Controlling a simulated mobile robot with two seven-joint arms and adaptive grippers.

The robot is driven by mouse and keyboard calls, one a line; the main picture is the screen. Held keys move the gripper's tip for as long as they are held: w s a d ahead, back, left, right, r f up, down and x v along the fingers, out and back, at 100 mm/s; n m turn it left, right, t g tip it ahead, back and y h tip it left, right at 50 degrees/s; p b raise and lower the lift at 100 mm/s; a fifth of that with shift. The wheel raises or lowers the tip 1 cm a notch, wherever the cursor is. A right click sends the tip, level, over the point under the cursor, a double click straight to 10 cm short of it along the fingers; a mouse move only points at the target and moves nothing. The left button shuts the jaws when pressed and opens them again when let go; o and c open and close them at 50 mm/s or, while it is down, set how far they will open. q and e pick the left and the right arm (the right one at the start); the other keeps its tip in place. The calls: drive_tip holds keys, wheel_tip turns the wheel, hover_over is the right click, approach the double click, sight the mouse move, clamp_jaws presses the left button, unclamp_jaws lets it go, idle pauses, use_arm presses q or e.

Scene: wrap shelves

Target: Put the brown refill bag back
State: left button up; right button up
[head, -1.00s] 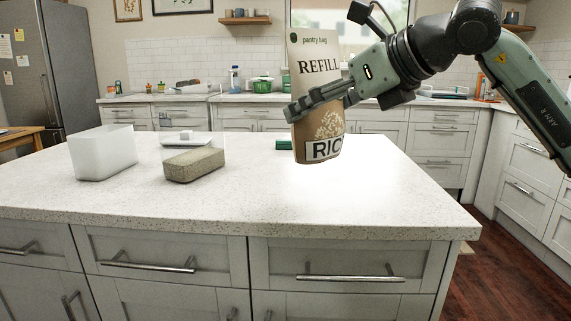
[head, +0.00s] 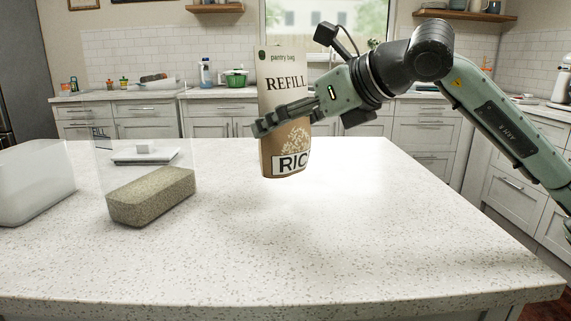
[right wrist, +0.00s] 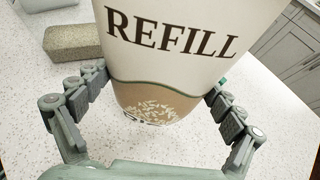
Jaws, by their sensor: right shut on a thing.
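The refill bag (head: 283,155) is cream on top and brown below, with "REFILL" and "RIC" lettering on its front. My right gripper (head: 275,122) is shut on it around its middle, coming from the right. The bag is upright, with a slight tilt, and appears held above the white speckled counter. In the right wrist view the bag (right wrist: 170,65) fills the space between the two fingers. The far finger is hidden behind the bag in the head view. My left gripper is out of view.
A frosted white bin (head: 35,185) stands on the counter (head: 330,245) at the left. Beside it a tan speckled block (head: 152,195) sits at a clear panel or box, with a small white tray (head: 145,152) behind. The counter's middle and right are clear.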

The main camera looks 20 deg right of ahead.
sight(300, 150)
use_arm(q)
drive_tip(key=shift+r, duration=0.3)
use_arm(e)
drive_tip(key=shift+f, duration=2.7)
drive_tip(key=shift+f, duration=0.1)
drive_tip(key=o, duration=1.1)
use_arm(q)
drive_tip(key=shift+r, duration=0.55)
use_arm(e)
drive_tip(key=shift+o, duration=0.2)
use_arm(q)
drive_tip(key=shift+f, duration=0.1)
use_arm(e)
drive_tip(key=shift+v, duration=0.75)
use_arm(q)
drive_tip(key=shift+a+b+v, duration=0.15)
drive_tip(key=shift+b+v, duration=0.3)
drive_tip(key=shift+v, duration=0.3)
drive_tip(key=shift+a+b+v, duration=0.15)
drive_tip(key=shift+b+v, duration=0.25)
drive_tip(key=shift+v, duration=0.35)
use_arm(e)
drive_tip(key=v, duration=1)
drive_tip(key=shift+s+r, duration=0.2)
drive_tip(key=shift+s, duration=0.05)
